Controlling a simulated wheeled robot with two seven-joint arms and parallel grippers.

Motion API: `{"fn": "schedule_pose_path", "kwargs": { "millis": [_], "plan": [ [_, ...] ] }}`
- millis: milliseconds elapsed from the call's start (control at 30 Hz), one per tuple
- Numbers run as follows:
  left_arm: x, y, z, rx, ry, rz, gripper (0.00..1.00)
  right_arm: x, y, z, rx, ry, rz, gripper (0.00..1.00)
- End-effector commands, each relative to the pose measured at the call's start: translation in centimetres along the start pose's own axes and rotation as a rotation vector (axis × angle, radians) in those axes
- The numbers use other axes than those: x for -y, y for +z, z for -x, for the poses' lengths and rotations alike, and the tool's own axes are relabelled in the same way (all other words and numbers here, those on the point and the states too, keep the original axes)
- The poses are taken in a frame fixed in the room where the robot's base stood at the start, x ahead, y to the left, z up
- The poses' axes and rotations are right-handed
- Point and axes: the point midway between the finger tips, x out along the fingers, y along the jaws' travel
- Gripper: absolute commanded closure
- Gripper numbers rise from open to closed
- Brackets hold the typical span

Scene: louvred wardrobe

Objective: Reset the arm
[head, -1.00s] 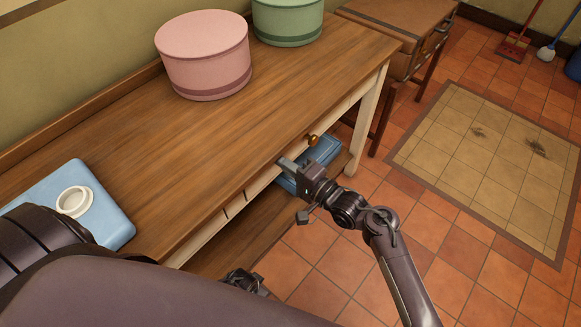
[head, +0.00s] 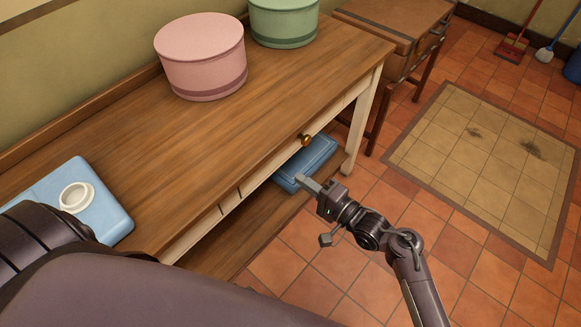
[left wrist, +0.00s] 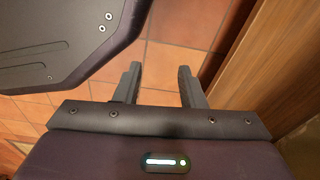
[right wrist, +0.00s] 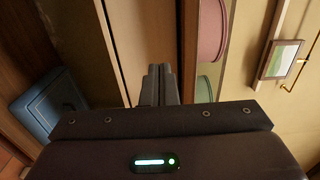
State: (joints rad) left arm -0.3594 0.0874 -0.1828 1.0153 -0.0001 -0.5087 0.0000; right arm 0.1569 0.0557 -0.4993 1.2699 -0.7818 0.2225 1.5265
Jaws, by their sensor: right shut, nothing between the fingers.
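My right gripper (head: 304,182) is shut and empty. It hangs in front of the wooden table (head: 190,150), a little below the drawer's round brass knob (head: 305,140) and apart from it. In the right wrist view its two fingers (right wrist: 159,84) lie together, pointing towards the table front. My left gripper (left wrist: 160,82) shows only in the left wrist view. Its fingers are apart with nothing between them, above the tiled floor and beside a wooden surface. In the head view my own dark body hides it.
A pink round box (head: 200,55) and a green one (head: 283,20) stand on the tabletop, with a light-blue container (head: 100,205) at the left. A blue case (head: 305,162) lies on the lower shelf. A brown case (head: 390,22) stands beyond.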

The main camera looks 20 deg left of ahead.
Motion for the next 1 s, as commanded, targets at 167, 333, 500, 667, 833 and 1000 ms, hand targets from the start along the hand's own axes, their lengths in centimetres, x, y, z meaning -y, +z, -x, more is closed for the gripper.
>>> {"fn": "schedule_pose_path", "kwargs": {
  "millis": [167, 333, 500, 667, 833, 1000],
  "plan": [
    [0.1, 0.6, 0.0, 0.003, -0.001, -0.001, 0.64, 0.0, 0.1, 3.3, 0.001, 0.002, -0.001, 1.00],
    [0.0, 1.0, -0.1, 0.006, 0.000, -0.001, 0.64, 0.0, 0.0, 4.9, 0.000, 0.001, -0.001, 1.00],
    [-0.1, 1.1, -0.1, 0.007, 0.001, -0.001, 0.64, 0.0, 0.0, 5.2, 0.002, 0.000, -0.001, 1.00],
    [0.1, 0.8, -0.1, 0.004, -0.001, -0.002, 0.64, -0.2, -0.1, 5.3, -0.004, 0.006, 0.002, 1.00],
    [0.1, 1.7, 0.8, 0.010, -0.001, -0.003, 0.64, -4.8, -1.4, 7.2, -0.110, 0.127, 0.077, 1.00],
    [0.1, 3.5, 2.0, 0.020, 0.000, -0.005, 0.64, -14.9, -1.6, 13.5, -0.239, 0.448, 0.237, 1.00]
  ]
}}
